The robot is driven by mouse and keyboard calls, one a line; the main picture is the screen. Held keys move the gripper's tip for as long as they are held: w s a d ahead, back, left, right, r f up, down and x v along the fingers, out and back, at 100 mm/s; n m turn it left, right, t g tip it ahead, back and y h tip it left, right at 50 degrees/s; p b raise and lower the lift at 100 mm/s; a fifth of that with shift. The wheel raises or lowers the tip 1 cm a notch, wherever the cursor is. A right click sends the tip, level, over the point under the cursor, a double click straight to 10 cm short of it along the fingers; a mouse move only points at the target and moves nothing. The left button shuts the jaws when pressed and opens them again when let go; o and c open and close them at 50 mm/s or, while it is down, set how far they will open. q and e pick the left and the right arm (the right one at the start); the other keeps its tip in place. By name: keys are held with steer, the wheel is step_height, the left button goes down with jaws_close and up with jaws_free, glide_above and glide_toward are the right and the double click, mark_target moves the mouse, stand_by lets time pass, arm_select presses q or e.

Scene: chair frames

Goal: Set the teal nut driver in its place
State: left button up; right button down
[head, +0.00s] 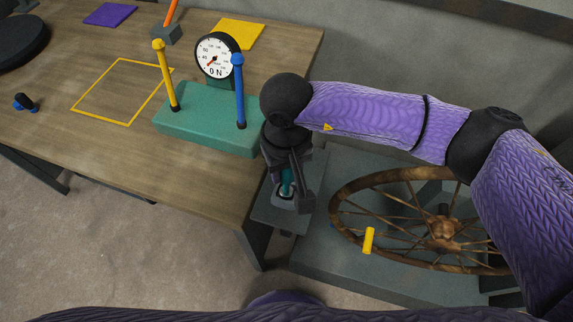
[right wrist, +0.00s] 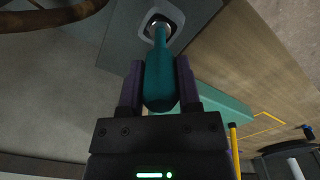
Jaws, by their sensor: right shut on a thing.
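The teal nut driver (right wrist: 163,82) is between the two fingers of my right gripper (right wrist: 159,64), which is shut on its handle. In the head view my right gripper (head: 290,190) points down over a grey stand beside the table, and only a sliver of the teal driver (head: 286,178) shows. The driver's narrow end points at a pale-rimmed round holder (right wrist: 176,20) on the grey stand. The tip overlaps the holder's opening in the right wrist view; how deep it sits I cannot tell. My left gripper is out of view.
A spoked wheel (head: 340,215) with a yellow handle (head: 369,240) lies close right of the gripper. A green block (head: 200,135) with a dial gauge (head: 217,56) and yellow and blue posts stands left on the table. A yellow outlined square (head: 100,118) is empty.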

steer(key=shift+f, duration=0.3)
steer(key=shift+c, duration=1.1)
jaws_free()
step_height(320, 180, up, 10)
steer(key=shift+r+p, duration=0.1)
steer(key=shift+p, duration=0.55)
